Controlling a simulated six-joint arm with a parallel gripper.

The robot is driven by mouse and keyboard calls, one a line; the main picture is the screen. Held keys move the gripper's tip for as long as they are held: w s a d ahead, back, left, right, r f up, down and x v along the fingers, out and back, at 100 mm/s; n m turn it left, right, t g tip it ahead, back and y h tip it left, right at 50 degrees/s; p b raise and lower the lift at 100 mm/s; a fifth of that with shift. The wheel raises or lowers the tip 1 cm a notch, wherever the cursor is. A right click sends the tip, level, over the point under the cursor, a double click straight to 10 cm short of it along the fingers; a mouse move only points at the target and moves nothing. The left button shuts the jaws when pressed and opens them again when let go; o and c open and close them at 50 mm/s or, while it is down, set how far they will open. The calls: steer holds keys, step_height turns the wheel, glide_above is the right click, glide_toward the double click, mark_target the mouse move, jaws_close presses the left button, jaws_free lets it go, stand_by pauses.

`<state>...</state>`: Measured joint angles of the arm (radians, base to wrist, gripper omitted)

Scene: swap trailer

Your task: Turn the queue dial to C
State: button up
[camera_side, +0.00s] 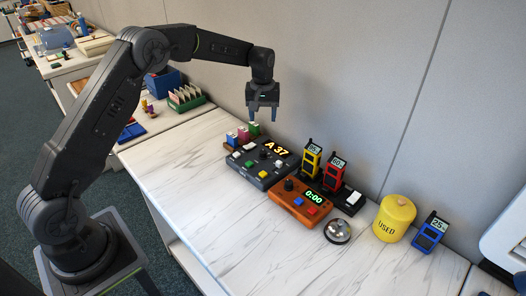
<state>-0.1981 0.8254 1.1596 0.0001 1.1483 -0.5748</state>
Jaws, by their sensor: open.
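A dark grey console (244,173) sits on the white marbled counter, its display reading "A 37" (276,148). Several coloured buttons and a small dark knob (264,153), which may be the queue dial, show on its top. The knob's pointer and any letters are too small to read. My gripper (262,117) is open and empty, pointing down in the air above the back of the console and apart from it.
An orange timer box (294,208) reading 0:00 stands in front right, beside a silver bell (338,231). Yellow (311,160) and red (332,174) handsets stand behind it. A yellow "USED" canister (394,219) and blue handset (430,233) are farther right. The counter's left front is clear.

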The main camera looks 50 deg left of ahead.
mark_target(263, 151)
step_height(263, 151, down, 15)
steer(key=shift+w+a+r, duration=0.1)
steer(key=shift+w+r, duration=0.05)
steer(key=shift+r, duration=0.05)
stand_by(0.3)
steer(key=c, duration=0.9)
